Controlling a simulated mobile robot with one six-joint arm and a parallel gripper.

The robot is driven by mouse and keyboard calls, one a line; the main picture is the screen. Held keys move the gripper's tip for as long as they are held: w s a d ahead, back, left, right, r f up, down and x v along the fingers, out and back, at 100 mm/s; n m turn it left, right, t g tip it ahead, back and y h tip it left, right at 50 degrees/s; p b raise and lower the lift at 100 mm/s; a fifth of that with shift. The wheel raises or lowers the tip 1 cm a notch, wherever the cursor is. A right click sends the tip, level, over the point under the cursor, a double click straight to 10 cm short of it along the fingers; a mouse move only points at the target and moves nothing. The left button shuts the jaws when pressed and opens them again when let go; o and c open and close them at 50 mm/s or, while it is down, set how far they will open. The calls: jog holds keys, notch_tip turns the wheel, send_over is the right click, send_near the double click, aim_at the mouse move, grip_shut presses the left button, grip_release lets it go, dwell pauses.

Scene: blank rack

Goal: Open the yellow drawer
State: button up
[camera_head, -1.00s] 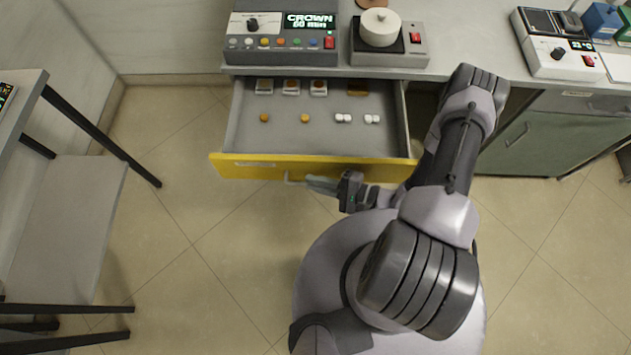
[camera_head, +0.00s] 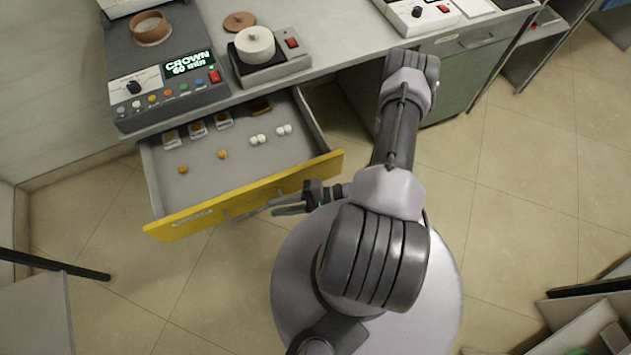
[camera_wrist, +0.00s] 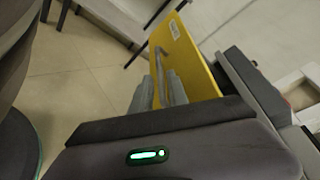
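The yellow drawer (camera_head: 250,198) stands pulled well out below the counter in the head view. Its yellow front also shows in the wrist view (camera_wrist: 190,60). The drawer's bar handle (camera_head: 243,212) is on the front face; it shows in the wrist view (camera_wrist: 158,58) too. My gripper (camera_head: 280,206) is at the right part of the handle, close to the drawer front. In the wrist view its two grey fingers (camera_wrist: 160,92) stand apart, with the handle bar showing between or just beyond them. I cannot tell whether either finger touches it.
Inside the drawer lie small orange and white pieces (camera_head: 258,139) and several small boxes (camera_head: 198,129). A grey device with a display (camera_head: 165,90) and a device with a round white top (camera_head: 256,48) stand on the counter. Clear floor (camera_head: 130,300) lies in front of the drawer.

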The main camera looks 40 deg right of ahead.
jog(key=p+v, duration=0.1)
jog(key=v, duration=0.9)
jog(key=shift+s+d+p, duration=0.2)
jog(key=shift+d+p, duration=0.1)
jog(key=shift+d, duration=0.05)
jog(key=shift+r, duration=0.1)
jog(key=w+a+r+n+g+h, duration=0.1)
jog(key=w+r+n+g+h, duration=0.3)
jog(key=r, duration=0.8)
jog(key=w+r+n+g+h, duration=0.1)
jog(key=w+r+n+g, duration=0.3)
jog(key=r, duration=0.7)
jog(key=s+a+r+t+h, duration=0.2)
jog(key=a+r, duration=0.4)
jog(key=r, duration=0.3)
jog(key=s+a+r+n+t+h, duration=0.1)
jog(key=s+a+r+t+h, duration=0.1)
jog(key=a+r, duration=0.4)
notch_tip(320, 180, up, 3)
jog(key=shift+s+a+r+h, duration=0.1)
jog(key=shift+s+a+h, duration=0.3)
jog(key=shift+s+h, duration=0.35)
